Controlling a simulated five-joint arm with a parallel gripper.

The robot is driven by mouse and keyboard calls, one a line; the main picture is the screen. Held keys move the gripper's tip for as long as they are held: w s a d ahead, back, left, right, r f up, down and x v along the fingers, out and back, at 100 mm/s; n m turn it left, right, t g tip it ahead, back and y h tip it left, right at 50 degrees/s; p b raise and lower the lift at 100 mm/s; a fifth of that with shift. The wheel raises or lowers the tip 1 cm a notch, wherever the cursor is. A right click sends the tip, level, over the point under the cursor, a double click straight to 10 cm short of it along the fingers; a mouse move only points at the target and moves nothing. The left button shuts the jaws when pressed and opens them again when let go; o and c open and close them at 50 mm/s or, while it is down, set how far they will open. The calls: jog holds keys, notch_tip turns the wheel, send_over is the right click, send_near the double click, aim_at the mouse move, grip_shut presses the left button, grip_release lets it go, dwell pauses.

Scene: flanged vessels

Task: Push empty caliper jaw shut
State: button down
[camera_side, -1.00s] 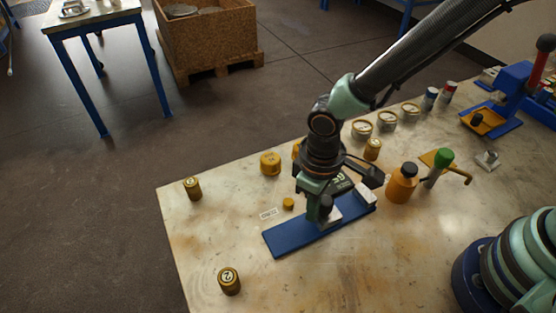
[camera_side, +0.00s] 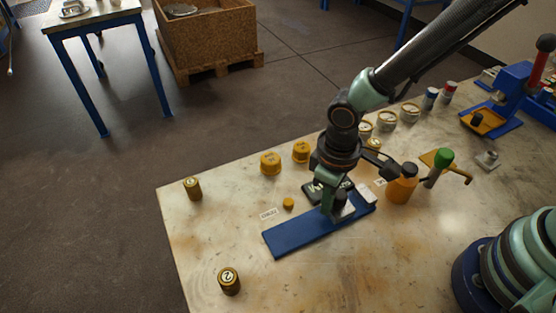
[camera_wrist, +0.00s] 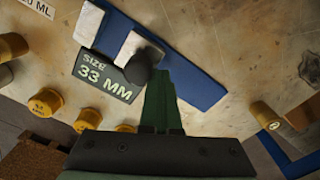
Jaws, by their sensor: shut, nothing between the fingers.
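The caliper is a blue rail (camera_side: 300,236) lying on the bench. A pale fixed jaw (camera_side: 365,193) stands at its right end, and the wrist view shows it at upper left (camera_wrist: 88,23). The pale sliding jaw (camera_wrist: 132,47) carries a black knob (camera_wrist: 139,68). An empty gap with blue rail showing lies between the jaws. A dark display (camera_wrist: 105,78) beside the rail reads "SIZE 33 MM". My gripper (camera_side: 328,208) is shut and empty, low over the rail, with its green fingers (camera_wrist: 163,85) beside the knob, on the side away from the fixed jaw. Contact with the knob is unclear.
An orange bottle (camera_side: 402,184) and a green-topped tool (camera_side: 440,165) stand right of the caliper. Several brass weights sit around it, one at the front (camera_side: 229,281). A small yellow piece (camera_side: 288,203) is just behind the rail. The bench's front left is mostly clear.

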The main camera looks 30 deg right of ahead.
aim_at(343, 193)
jog(key=shift+d, duration=1.6)
jog(key=shift+a, duration=0.1)
jog(key=shift+a, duration=0.7)
jog(key=shift+r, duration=4.5)
jog(key=d+r+m+t, duration=0.2)
jog(key=d+r, duration=0.4)
jog(key=d, duration=0.3)
jog(key=d+r+m+t, duration=0.3)
jog(key=d+r, duration=0.3)
jog(key=d, duration=0.4)
jog(key=shift+w+r+m+t, duration=0.15)
jog(key=shift+w+m+t, duration=0.15)
jog(key=shift+m, duration=0.2)
